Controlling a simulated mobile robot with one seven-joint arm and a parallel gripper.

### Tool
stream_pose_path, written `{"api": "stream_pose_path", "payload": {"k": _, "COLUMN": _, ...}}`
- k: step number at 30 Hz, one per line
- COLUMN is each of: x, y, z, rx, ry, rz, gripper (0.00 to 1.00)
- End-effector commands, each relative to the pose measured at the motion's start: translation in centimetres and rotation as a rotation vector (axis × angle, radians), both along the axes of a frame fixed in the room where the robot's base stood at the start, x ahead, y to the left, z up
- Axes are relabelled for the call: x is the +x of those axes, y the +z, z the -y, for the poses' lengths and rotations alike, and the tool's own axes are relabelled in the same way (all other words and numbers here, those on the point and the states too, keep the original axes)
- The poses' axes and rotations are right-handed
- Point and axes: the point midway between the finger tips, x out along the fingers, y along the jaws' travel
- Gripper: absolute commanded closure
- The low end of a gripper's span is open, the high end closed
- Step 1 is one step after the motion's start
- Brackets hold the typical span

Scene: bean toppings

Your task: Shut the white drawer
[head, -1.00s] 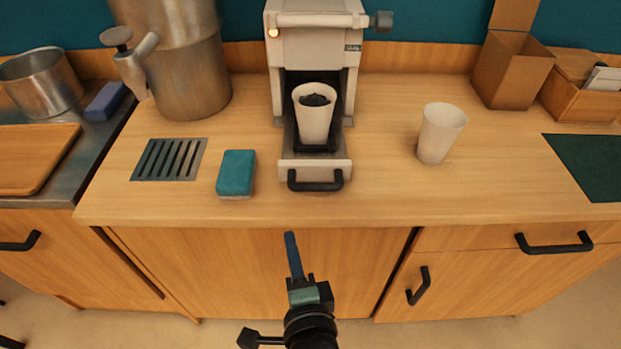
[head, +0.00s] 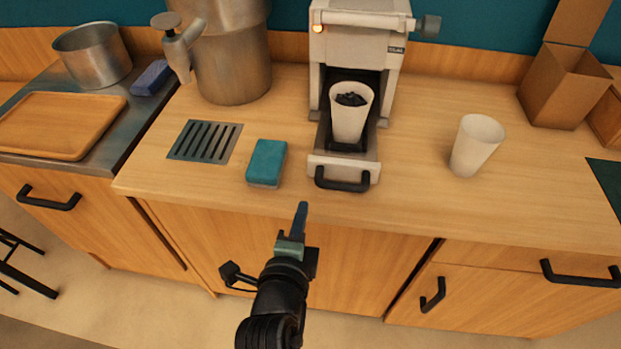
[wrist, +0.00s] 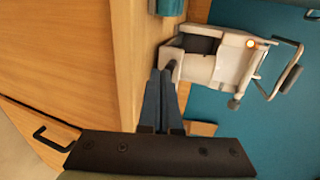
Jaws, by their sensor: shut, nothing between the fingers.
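The white drawer (head: 322,163) is pulled out from the base of the white machine (head: 352,40) on the counter. It has a black handle (head: 342,182) on its front. A white cup (head: 348,120) with dark contents stands upright in the drawer. My gripper (head: 301,212) is shut and empty, in front of the counter's front edge, below and a little left of the handle. In the wrist view my closed fingers (wrist: 162,100) point toward the machine (wrist: 215,60), which appears turned on its side; their tips overlap the drawer area there.
A teal sponge (head: 266,163) and a slotted drain plate (head: 205,141) lie left of the drawer. Another white cup (head: 476,145) stands to its right. A cardboard box (head: 563,85) and metal urn (head: 235,60) stand farther back. Counter between the drawer and right cup is clear.

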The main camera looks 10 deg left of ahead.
Motion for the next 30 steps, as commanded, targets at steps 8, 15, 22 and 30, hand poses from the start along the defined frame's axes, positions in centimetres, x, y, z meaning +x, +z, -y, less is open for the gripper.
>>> {"api": "stream_pose_path", "payload": {"k": 8, "x": 5.1, "y": -1.4, "z": 0.0, "rx": 0.000, "ry": 0.000, "rz": 0.002, "gripper": 1.00}}
{"api": "stream_pose_path", "payload": {"k": 15, "x": 8.1, "y": -1.4, "z": 0.0, "rx": 0.000, "ry": 0.001, "rz": 0.002, "gripper": 1.00}}
{"api": "stream_pose_path", "payload": {"k": 22, "x": 8.8, "y": -1.5, "z": 0.0, "rx": 0.000, "ry": 0.000, "rz": 0.000, "gripper": 1.00}}
{"api": "stream_pose_path", "payload": {"k": 30, "x": 8.8, "y": -1.5, "z": 0.0, "rx": 0.000, "ry": 0.000, "rz": 0.000, "gripper": 1.00}}
